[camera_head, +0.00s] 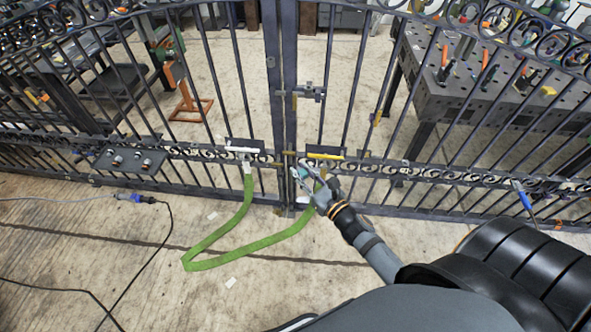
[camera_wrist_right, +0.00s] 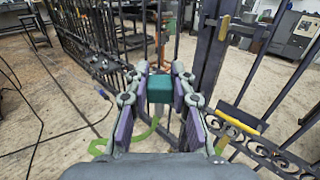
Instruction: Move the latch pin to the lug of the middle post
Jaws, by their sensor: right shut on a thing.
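My right gripper (camera_head: 304,177) is at the gate, just right of the meeting posts and below the mid-height rail. In the right wrist view, its fingers (camera_wrist_right: 158,95) are closed around a teal block (camera_wrist_right: 159,88). I cannot tell if this is the head of the latch pin; its lower part is hidden. The middle post (camera_head: 289,80) of the dark metal gate stands upright, close behind the gripper. Small brass-coloured fittings sit on the posts, one showing in the wrist view (camera_wrist_right: 224,28); I cannot tell which is the lug. My left gripper is not in view.
A green strap (camera_head: 215,257) hangs in a loop from the gate to the floor. A plate with a yellow bar (camera_head: 325,156) is right of the posts. Cables (camera_head: 165,235) lie on the floor at left. A perforated workbench (camera_head: 465,95) stands behind the gate.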

